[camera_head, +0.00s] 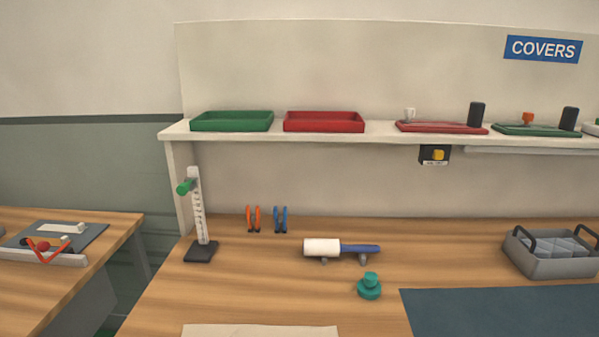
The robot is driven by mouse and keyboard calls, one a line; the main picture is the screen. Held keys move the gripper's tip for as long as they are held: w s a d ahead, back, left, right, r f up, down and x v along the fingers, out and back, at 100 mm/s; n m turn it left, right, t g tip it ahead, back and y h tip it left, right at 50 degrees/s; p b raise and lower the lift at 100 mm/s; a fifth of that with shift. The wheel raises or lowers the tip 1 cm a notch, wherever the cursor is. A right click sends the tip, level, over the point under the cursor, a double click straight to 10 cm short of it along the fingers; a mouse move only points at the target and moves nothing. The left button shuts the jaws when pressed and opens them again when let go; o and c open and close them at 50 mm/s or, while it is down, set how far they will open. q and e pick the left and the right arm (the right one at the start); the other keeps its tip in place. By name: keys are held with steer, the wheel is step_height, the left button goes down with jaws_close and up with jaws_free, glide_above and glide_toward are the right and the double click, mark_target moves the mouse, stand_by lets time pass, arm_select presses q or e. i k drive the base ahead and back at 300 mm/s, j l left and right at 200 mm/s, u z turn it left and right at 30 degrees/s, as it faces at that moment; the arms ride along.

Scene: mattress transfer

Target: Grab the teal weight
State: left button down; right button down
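The teal weight (369,287) stands upright on the wooden workbench, a round body with a smaller knob on top. It sits in front of a roller with a white head and blue handle (335,248), and just left of the dark blue mat's corner. Nothing covers it. Neither of my grippers shows in the head view.
The dark mat (500,312) lies at the front right, with a grey divided caddy (552,255) behind it. A measuring stand with a green clamp (198,220) rises at the left. Orange (253,219) and blue pliers (280,219) stand at the back. A shelf (380,133) overhangs the bench.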

mark_target(369, 287)
steer(key=j+z, duration=0.35)
steer(key=k+j+z, duration=0.1)
steer(key=z, duration=0.3)
